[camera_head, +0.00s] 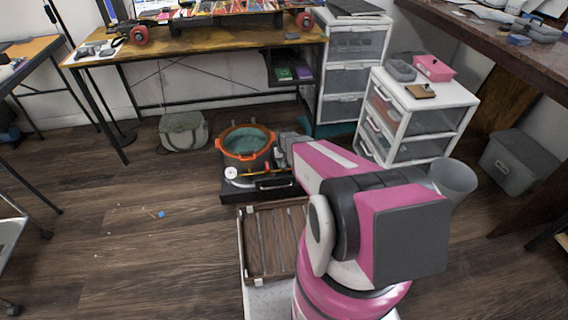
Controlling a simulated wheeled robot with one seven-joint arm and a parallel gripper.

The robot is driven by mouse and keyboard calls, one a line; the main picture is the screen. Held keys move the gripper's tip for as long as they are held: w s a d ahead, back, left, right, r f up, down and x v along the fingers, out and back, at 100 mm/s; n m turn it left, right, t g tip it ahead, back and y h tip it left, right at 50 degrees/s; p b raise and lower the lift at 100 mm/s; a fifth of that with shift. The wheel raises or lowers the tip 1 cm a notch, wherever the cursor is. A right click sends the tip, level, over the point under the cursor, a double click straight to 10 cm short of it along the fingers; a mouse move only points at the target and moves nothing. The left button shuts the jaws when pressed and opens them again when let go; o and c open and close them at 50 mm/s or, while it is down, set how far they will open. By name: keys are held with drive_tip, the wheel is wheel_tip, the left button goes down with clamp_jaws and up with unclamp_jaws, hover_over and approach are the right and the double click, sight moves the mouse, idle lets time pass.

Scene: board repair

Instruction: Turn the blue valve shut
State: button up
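I cannot make out a blue valve. A small blue piece (161,214) lies on the floor at left, too small to identify. My pink and grey arm fills the lower right and reaches back toward the left. The grey end of the arm, where my gripper (284,148) is, lies just right of an orange-rimmed pot (222,151). I cannot tell whether it touches the pot. My gripper's fingers are too small and partly hidden to show whether they are open or shut.
The pot has a teal inside and stands on a black unit (238,196). A slatted wooden piece (268,240) is in front. White drawers (415,150), a grey bin (515,163) and a dark bench stand right. A bag (184,132) lies by the back desk (210,38). The left floor is mostly clear.

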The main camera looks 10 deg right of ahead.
wheel_tip(320, 180, up, 11)
drive_tip(key=shift+f, duration=0.15)
idle(0.4)
drive_tip(key=s+r, duration=1.9)
drive_tip(key=s, duration=0.2)
drive_tip(key=shift+s+r, duration=0.2)
drive_tip(key=shift+w+f, duration=0.1)
